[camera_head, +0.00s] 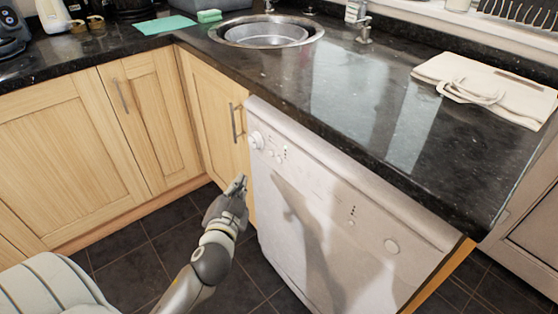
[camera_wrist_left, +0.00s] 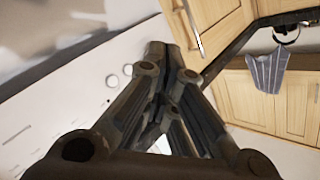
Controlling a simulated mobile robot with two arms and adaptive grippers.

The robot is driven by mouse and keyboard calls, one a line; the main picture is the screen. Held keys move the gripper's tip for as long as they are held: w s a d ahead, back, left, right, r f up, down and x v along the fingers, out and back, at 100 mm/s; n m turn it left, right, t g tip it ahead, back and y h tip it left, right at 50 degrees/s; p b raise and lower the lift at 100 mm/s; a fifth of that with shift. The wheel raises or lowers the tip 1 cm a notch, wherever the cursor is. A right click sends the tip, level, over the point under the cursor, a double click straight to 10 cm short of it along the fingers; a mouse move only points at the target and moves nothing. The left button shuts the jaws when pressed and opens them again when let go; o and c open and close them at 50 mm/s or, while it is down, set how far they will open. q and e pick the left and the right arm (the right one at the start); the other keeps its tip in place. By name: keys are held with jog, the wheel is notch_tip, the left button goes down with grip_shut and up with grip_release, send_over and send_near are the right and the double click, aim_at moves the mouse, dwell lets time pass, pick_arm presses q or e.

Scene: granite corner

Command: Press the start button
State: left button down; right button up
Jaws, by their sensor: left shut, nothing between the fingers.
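The white dishwasher (camera_head: 310,220) stands under the dark counter, its door shut. No label is readable, so I cannot tell which is the start button. My left gripper (camera_head: 240,181) is shut and empty, by the dishwasher's left edge and below the knob in the picture. In the left wrist view the gripper (camera_wrist_left: 167,50) points upward, with the white panel (camera_wrist_left: 60,90) beside it. I cannot tell whether it touches.
Wooden cabinets (camera_head: 60,160) with metal handles stand at the left. The counter (camera_head: 340,95) holds a sink (camera_head: 268,34), a folded cloth bag (camera_head: 490,85) and a green cloth (camera_head: 163,25). The dark tiled floor (camera_head: 130,258) before the cabinets is clear.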

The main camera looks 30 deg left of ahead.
aim_at(279, 160)
pick_arm(q)
jog(key=w+d, duration=0.3)
jog(key=w, duration=0.5)
jog(key=shift+d, duration=0.15)
pick_arm(e)
jog(key=shift+w+r, duration=0.1)
jog(key=shift+r, duration=0.55)
jog(key=shift+f, duration=0.1)
jog(key=shift+w+r, duration=0.25)
jog(key=shift+w, duration=0.1)
pick_arm(q)
jog(key=shift+w+d, duration=0.15)
jog(key=shift+w, duration=0.15)
pick_arm(e)
jog(key=shift+s+f, duration=0.5)
